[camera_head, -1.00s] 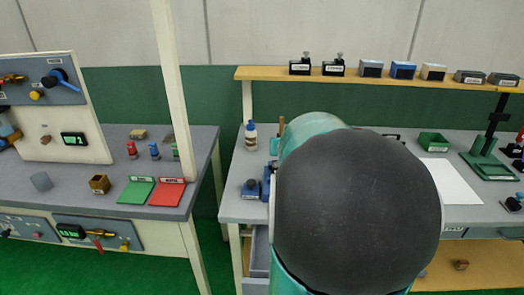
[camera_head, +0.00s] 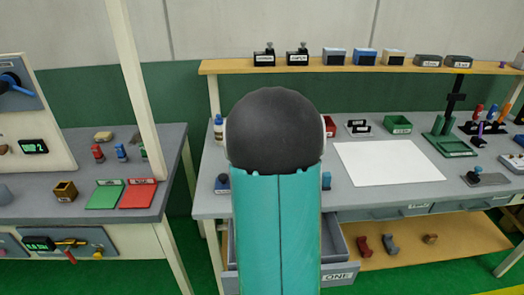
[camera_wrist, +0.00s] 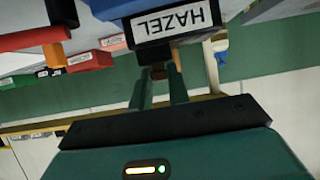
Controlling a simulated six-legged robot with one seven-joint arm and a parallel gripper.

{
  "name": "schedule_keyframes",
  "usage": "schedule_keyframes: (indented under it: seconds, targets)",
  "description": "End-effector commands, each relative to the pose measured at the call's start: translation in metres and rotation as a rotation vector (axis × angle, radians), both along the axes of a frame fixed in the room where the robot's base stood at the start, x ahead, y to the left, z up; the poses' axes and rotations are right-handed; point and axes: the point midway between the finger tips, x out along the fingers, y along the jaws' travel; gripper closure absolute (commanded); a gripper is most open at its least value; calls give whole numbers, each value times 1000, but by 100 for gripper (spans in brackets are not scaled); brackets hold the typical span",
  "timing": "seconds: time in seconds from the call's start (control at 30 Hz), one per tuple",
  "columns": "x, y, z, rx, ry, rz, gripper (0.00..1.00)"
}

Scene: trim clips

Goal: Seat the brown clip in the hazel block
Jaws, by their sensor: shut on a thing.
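In the wrist view, which looks upside down, my gripper (camera_wrist: 160,86) is shut on a small brown piece, the brown clip (camera_wrist: 174,79), mostly hidden between the two green fingers. The hazel block (camera_wrist: 168,24), dark with a white HAZEL label, is right beyond the fingertips at the top of the picture. The clip appears very close to the block. I cannot tell whether they touch or whether the clip is in it. In the head view my arm covers my gripper, and I cannot make out the clip or the hazel block.
An open drawer labelled ONE (camera_head: 337,278) juts from the bench beside my arm. A white sheet (camera_head: 388,163) lies on the bench to the right, with a green tray (camera_head: 398,124) behind it. Labelled blocks line the upper shelf (camera_head: 480,68). Small pieces lie on the lower shelf (camera_head: 460,233).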

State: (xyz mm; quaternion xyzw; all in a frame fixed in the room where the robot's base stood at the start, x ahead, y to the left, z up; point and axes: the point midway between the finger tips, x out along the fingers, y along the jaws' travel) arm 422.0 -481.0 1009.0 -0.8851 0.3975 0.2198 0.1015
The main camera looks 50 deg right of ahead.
Motion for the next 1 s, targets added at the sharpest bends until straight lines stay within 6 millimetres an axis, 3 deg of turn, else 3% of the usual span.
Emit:
schedule_keyframes:
  seconds: [0.6,0.63,0.73,1.0]
  targets:
    - [-2,3,-20,15,14,-1,100]
    - [-2,3,-21,15,14,-1,78]
    - [-2,3,-21,15,14,-1,61]
    - [-5,1,-20,16,14,-7,61]
